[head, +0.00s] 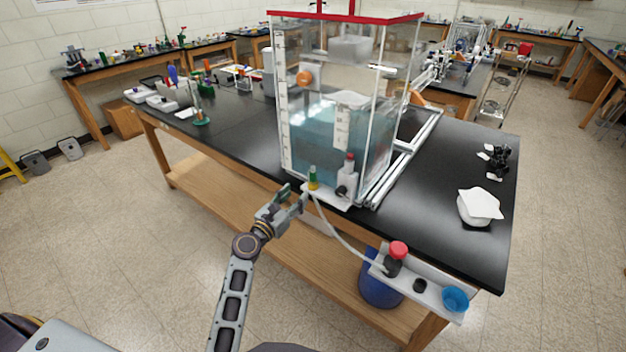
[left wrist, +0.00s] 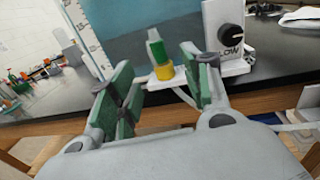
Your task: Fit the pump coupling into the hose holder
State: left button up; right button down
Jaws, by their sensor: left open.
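A small green piece with a yellow ring, apparently the pump coupling (head: 313,178), stands upright on a white ledge (head: 330,196) at the front foot of the tank. In the left wrist view the coupling (left wrist: 158,60) shows between and beyond my fingertips. My left gripper (head: 294,194) is open and empty, just left of the coupling and apart from it. A pale hose (head: 340,237) runs from near the coupling to a red-capped dark fitting (head: 396,258) on a white shelf at the table's front edge. I cannot tell which part is the hose holder. My right gripper is not in view.
The clear tank (head: 335,130) of bluish liquid stands behind the ledge. A white block with a black knob (left wrist: 232,37) marked LOW is right of the coupling. The white shelf (head: 437,297) also carries a blue cup (head: 455,299). The black tabletop (head: 430,200) is largely clear at right.

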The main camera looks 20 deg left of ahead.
aim_at(311, 177)
pick_arm(q)
jog(key=shift+x, duration=3.75)
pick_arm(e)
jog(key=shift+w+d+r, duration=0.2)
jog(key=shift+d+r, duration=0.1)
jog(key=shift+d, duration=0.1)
pick_arm(q)
jog(key=shift+w, duration=0.1)
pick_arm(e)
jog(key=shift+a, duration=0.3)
pick_arm(q)
jog(key=shift+a+p+x, duration=0.1)
jog(key=shift+p+x, duration=0.1)
jog(key=shift+x, duration=0.55)
jog(key=shift+a+p+x, duration=0.15)
jog(key=shift+x, duration=1.7)
jog(key=shift+f, duration=0.1)
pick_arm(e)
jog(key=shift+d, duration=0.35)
pick_arm(q)
grip_shut()
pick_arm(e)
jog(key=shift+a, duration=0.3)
